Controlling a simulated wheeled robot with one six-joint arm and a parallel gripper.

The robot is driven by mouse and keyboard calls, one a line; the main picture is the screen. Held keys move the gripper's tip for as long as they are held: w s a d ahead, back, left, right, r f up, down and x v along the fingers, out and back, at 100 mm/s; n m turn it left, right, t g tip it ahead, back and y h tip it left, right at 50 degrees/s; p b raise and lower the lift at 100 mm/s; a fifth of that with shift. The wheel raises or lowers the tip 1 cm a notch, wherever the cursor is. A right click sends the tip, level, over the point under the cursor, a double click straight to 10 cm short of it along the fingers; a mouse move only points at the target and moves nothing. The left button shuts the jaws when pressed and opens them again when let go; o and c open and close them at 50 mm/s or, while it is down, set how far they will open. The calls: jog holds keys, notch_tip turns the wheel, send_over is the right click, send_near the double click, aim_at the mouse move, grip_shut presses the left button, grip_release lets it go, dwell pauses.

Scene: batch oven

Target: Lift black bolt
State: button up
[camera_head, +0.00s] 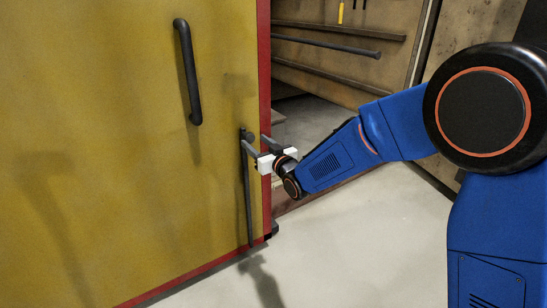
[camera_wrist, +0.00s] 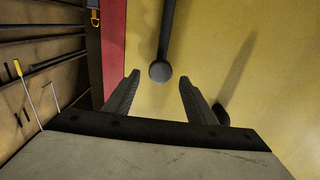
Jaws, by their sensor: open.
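The black bolt (camera_head: 248,200) is a thin upright rod on the yellow door, near its red edge, with a bent or knobbed upper end. In the wrist view the bolt (camera_wrist: 167,32) comes down from the top of the picture and its rounded end (camera_wrist: 160,71) shows between my fingertips. My gripper (camera_head: 254,140) is at the upper end of the bolt. In the wrist view my gripper (camera_wrist: 159,80) has its two dark fingers apart, one on each side of the bolt end. I cannot tell whether either finger touches it.
The yellow door (camera_head: 100,150) with red edging carries a black handle (camera_head: 188,75) above left of the bolt. Right of the door are brown panels with a dark rail (camera_head: 325,44) and a yellow-handled tool (camera_head: 341,12). Clear pale floor (camera_head: 350,240) lies below my arm.

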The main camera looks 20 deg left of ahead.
jog(key=v, duration=1.2)
jog(key=s+d+r+m+h, duration=0.1)
jog(key=s+d+m+h, duration=0.3)
jog(key=d, duration=1.2)
jog(key=w+d+r+m+h, duration=0.15)
jog(key=d+h, duration=0.45)
jog(key=d, duration=0.9)
jog(key=s+d+f+m+g+h, duration=0.2)
jog(key=s+d+g, duration=0.1)
jog(key=s+d, duration=0.6)
jog(key=s+d+f+m+g+h, duration=0.1)
jog(key=s+d, duration=0.7)
jog(key=s, duration=1)
jog(key=f+m+g, duration=0.1)
jog(key=g, duration=0.1)
jog(key=shift+s+d+f+g+h, duration=0.3)
jog(key=shift+d+f+g+h, duration=0.05)
jog(key=shift+d+g+h, duration=0.05)
jog(key=shift+m, duration=0.25)
